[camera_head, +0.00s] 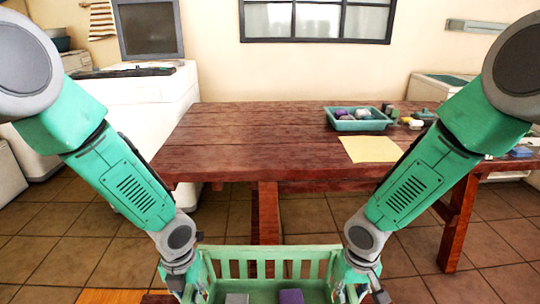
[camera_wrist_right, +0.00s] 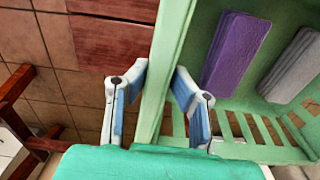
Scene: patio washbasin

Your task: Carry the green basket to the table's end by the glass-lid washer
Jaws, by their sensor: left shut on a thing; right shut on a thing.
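The green basket (camera_head: 270,262) is at the bottom of the head view, in front of the table's near edge, with slatted sides. A grey block (camera_head: 237,298) and a purple block (camera_head: 291,296) lie in it. My left gripper (camera_head: 188,284) is shut on its left side. My right gripper (camera_head: 360,290) is shut on its right side; in the wrist view its fingers straddle the green wall (camera_wrist_right: 165,70). The brown wooden table (camera_head: 255,135) is ahead. A white washer (camera_head: 150,105) with a raised dark lid (camera_head: 150,28) stands beyond its left end.
A teal tray (camera_head: 342,125) of small items and a yellow sheet (camera_head: 371,149) lie on the table's right half. Small items stand beside the tray. The table's left half is bare. Another pale machine (camera_head: 440,88) stands at the back right. A table leg (camera_head: 266,212) is ahead of the basket.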

